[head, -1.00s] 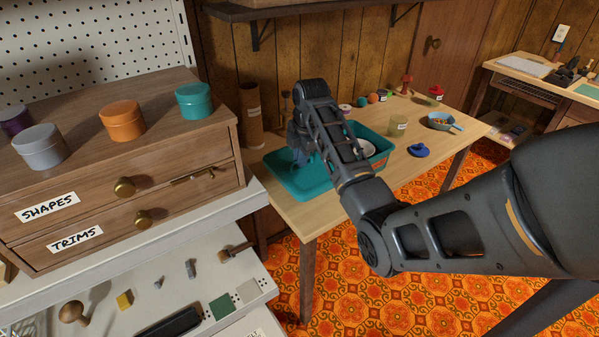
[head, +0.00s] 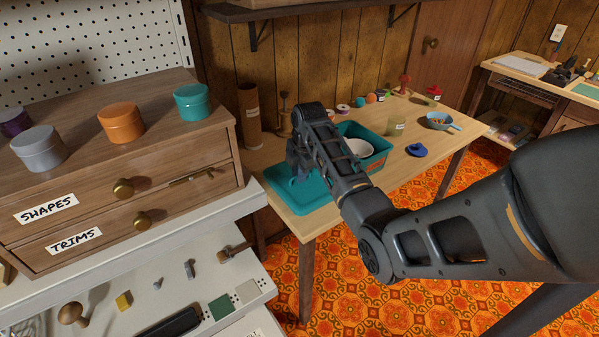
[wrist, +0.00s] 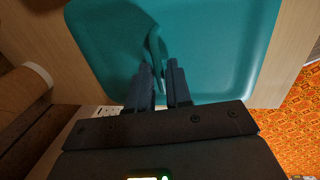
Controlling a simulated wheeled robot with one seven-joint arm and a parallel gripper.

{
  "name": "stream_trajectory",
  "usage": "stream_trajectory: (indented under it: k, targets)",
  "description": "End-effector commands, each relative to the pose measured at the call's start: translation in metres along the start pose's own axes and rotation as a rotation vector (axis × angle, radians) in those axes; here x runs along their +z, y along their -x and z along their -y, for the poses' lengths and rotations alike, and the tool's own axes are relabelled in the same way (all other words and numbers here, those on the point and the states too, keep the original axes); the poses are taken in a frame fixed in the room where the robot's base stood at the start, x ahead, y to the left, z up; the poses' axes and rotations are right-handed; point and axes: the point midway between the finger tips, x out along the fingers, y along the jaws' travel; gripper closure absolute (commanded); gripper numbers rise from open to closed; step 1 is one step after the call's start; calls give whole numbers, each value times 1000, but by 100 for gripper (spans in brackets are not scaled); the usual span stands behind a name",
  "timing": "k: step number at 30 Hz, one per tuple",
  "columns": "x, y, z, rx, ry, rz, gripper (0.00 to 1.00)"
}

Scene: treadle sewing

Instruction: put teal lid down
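The teal lid (head: 314,199) is a flat rounded rectangle with a raised handle. It is level over the left end of the wooden table, beside the teal bin (head: 375,163). I cannot tell for sure whether it touches the tabletop. In the wrist view the lid (wrist: 215,50) fills the upper middle, and its handle (wrist: 155,45) runs down between my fingers. My gripper (wrist: 160,68) is shut on this handle. In the head view my gripper (head: 300,172) is partly hidden by my own arm. The bin is open and a white bowl (head: 359,147) shows in it.
A cardboard tube (head: 250,115) and a wooden stand (head: 285,115) are close behind the lid. The drawer cabinet (head: 90,165) is at left.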

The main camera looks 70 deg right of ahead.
Motion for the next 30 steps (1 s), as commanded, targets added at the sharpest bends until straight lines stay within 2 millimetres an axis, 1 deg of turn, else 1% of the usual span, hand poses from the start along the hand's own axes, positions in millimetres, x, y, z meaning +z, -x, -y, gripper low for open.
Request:
stream_trajectory:
  k: [1, 4, 11, 15, 17, 20, 24, 30]
  targets:
    - [0, 0, 0, 0, 0, 0, 76]
    - [0, 0, 0, 0, 0, 0, 66]
    - [0, 0, 0, 0, 0, 0, 66]
    - [0, 8, -1, 1, 0, 0, 66]
    - [0, 16, -2, 3, 0, 1, 66]
    - [0, 34, -1, 4, 0, 1, 66]
    - [0, 64, -2, 4, 1, 1, 66]
    - [0, 100, -2, 4, 0, 1, 66]
